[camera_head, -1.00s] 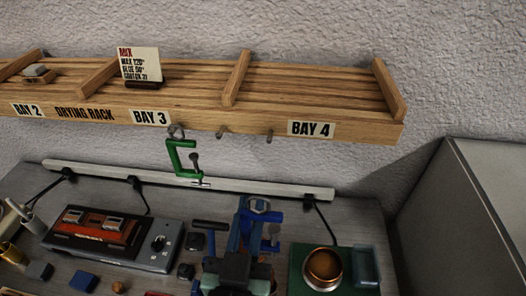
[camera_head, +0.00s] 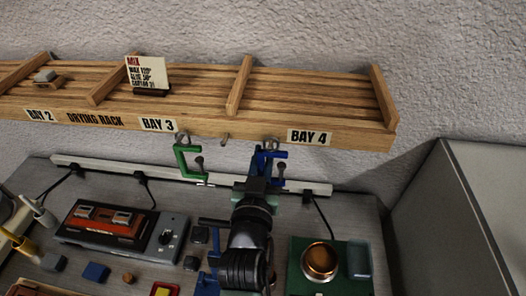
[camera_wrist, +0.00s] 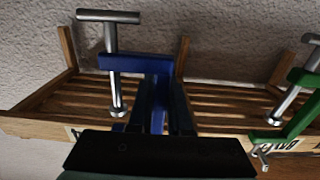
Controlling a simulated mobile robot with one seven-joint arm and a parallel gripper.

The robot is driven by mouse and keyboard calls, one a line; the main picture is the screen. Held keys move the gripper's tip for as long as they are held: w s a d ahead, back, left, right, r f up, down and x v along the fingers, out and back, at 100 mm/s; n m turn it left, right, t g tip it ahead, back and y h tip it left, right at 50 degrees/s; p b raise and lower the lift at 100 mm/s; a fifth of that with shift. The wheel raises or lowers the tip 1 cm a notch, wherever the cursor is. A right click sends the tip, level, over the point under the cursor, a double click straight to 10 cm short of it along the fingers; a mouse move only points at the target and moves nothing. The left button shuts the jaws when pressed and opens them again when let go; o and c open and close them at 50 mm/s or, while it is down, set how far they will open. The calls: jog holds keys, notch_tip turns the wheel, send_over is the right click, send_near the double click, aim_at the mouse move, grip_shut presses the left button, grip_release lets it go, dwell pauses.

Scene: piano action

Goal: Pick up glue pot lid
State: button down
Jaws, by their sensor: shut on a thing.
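A copper-coloured round pot (camera_head: 320,260) sits on a green mat (camera_head: 300,288) at the lower right in the head view. I cannot tell whether a lid covers it. My gripper (camera_head: 262,180) is up at the front of the drying rack, well away from the pot. It is shut on a blue clamp (camera_head: 268,157), which also shows in the wrist view (camera_wrist: 135,63). The clamp's top is at the peg left of the BAY 4 label. I cannot tell whether it hangs on that peg.
A green clamp (camera_head: 183,160) hangs from a peg by BAY 3 on the wooden drying rack (camera_head: 350,132). A heater with a dial (camera_head: 120,235) and small blocks occupy the bench at left. A blue-grey block (camera_head: 358,258) is beside the pot. A grey cabinet (camera_head: 470,220) stands at right.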

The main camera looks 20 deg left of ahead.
jog(key=shift+s, duration=0.15)
jog(key=shift+f+b, duration=0.25)
jog(key=shift+b, duration=0.1)
jog(key=c, duration=0.8)
grip_release()
jog(key=shift+c, duration=0.2)
jog(key=b+v, duration=0.5)
jog(key=v, duration=0.8)
jog(key=shift+f, duration=0.1)
